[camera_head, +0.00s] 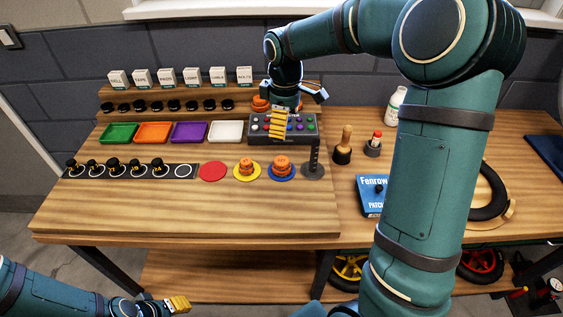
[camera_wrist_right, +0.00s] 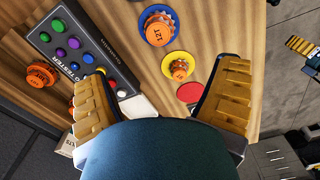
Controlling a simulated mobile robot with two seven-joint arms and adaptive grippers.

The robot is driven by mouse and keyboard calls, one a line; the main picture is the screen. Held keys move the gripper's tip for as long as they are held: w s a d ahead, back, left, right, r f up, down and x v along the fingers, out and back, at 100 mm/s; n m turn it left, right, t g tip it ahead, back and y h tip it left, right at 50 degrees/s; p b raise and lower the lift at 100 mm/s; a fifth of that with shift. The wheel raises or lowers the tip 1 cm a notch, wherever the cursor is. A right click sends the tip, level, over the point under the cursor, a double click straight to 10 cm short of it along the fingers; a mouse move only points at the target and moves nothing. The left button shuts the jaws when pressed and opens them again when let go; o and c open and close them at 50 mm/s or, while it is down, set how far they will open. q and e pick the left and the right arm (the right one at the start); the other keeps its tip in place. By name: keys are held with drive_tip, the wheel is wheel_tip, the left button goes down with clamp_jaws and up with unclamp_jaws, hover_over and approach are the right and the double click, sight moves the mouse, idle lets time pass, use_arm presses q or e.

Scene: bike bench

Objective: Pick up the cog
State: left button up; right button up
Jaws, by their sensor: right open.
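One stack or cog (camera_head: 281,165) sits on a blue disc (camera_head: 294,174), and a smaller one (camera_head: 246,168) sits on a yellow disc (camera_head: 236,174). My right gripper (camera_head: 297,108) is open over the tester, yellow finger pads apart. In the wrist view its fingers (camera_wrist_right: 165,74) spread with nothing held between them. My left gripper (camera_head: 178,303) is low at the bottom left, away from the cogs.
The tester box (camera_head: 283,140) has coloured buttons. Green (camera_head: 118,133), orange, purple and white trays stand left of it. A red disc (camera_head: 212,171) is bare. A brush, a bottle (camera_head: 395,105) and a blue box (camera_head: 370,195) are farther right.

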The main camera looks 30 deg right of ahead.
drive_tip(key=b, duration=0.2)
hover_over(282, 160)
drive_tip(key=f, duration=0.6)
drive_tip(key=s+f, duration=0.1)
drive_tip(key=f, duration=0.2)
drive_tip(key=shift+f, duration=0.1)
drive_tip(key=f, duration=0.3)
drive_tip(key=w+f+b, duration=0.1)
drive_tip(key=f, duration=0.1)
drive_tip(key=c, duration=1.3)
